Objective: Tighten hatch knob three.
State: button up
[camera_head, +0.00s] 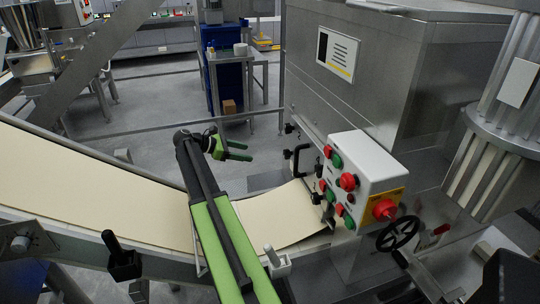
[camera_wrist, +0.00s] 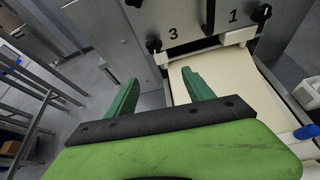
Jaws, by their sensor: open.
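The hatch is a grey plate (camera_wrist: 195,22) at the top of the wrist view, marked 3 and 1. A black knob (camera_wrist: 153,45) sits at its lower left corner beside the 3, which I take as knob three. Another black knob (camera_wrist: 262,13) sits beside the 1. In the head view several black knobs, one of them here (camera_head: 288,128), sit around the hatch's black handle; their numbers cannot be read. My gripper (camera_head: 245,151) has its green fingers apart and empty, left of the hatch. In the wrist view my gripper (camera_wrist: 160,79) is below knob three, not touching it.
A cream dough sheet on a conveyor (camera_head: 90,190) passes under my arm toward the hatch. A control box (camera_head: 362,165) with red and green buttons stands right of the hatch, with a black handwheel (camera_head: 398,234) below. Open floor (camera_head: 150,110) lies behind the conveyor.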

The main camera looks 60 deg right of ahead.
aim_at(284, 154)
jog(key=shift+g, duration=0.3)
jog(key=b+x, duration=0.2)
jog(key=x, duration=0.4)
jog(key=d+r+b+x, duration=0.1)
jog(key=b+x, duration=0.1)
jog(key=x, duration=0.3)
jog(key=w+b+x, duration=0.1)
jog(key=b+x, duration=0.1)
jog(key=x, duration=0.4)
jog(key=shift+s+d+b, duration=0.2)
jog(key=shift+d+b, duration=0.1)
jog(key=shift+d, duration=0.1)
jog(key=shift+s+d, duration=0.25)
jog(key=shift+d, duration=0.1)
jog(key=shift+c, duration=0.3)
grip_shut()
